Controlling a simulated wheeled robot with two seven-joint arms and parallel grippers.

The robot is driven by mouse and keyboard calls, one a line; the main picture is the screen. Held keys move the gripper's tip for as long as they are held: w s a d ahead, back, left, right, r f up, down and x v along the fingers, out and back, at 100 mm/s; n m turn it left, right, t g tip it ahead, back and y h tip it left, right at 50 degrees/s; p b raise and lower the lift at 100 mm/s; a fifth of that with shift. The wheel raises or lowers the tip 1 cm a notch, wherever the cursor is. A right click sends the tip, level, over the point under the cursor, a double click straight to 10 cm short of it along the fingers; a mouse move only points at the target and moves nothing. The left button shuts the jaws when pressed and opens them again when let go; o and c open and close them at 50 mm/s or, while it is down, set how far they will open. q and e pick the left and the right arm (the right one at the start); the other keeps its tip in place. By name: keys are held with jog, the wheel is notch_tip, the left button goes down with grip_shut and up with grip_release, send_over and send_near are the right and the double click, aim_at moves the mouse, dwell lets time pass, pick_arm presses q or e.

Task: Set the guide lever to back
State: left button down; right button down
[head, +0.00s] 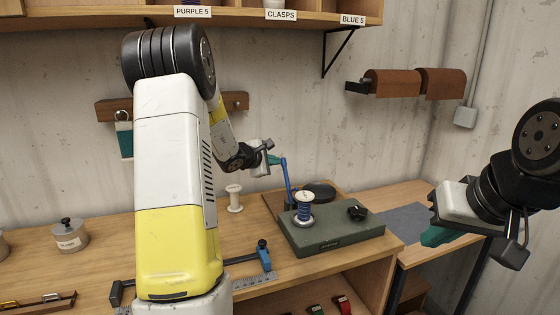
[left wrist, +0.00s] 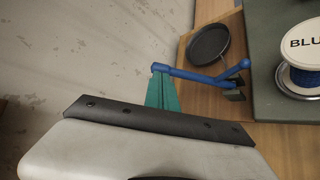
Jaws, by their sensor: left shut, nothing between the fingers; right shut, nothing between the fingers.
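A tall blue lever (head: 289,180), which looks like the guide lever, stands beside the green base (head: 335,236) at its back left. Its upper end tilts left in the head view. The lever (left wrist: 200,75) also shows in the left wrist view, with its rounded end at the finger tips. My left gripper (head: 274,160) is shut and empty at the lever's upper end; its teal fingers (left wrist: 162,95) overlap the tip there, and I cannot tell whether they touch. My right gripper (head: 432,238) is shut and empty at the right, away from the lever.
A blue thread spool (head: 305,210) and a black knob (head: 356,213) are on the green base. A black round dish (head: 319,190) lies behind. A white spool (head: 234,198) stands left of it. A blue-handled clamp (head: 264,255) is at the front edge. The wall is close behind.

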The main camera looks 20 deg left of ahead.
pick_arm(q)
jog(key=shift+x, duration=1.35)
jog(key=shift+w+a+f, duration=0.45)
jog(key=shift+w+a, duration=0.1)
jog(key=shift+w, duration=0.2)
jog(key=shift+s+d, duration=0.1)
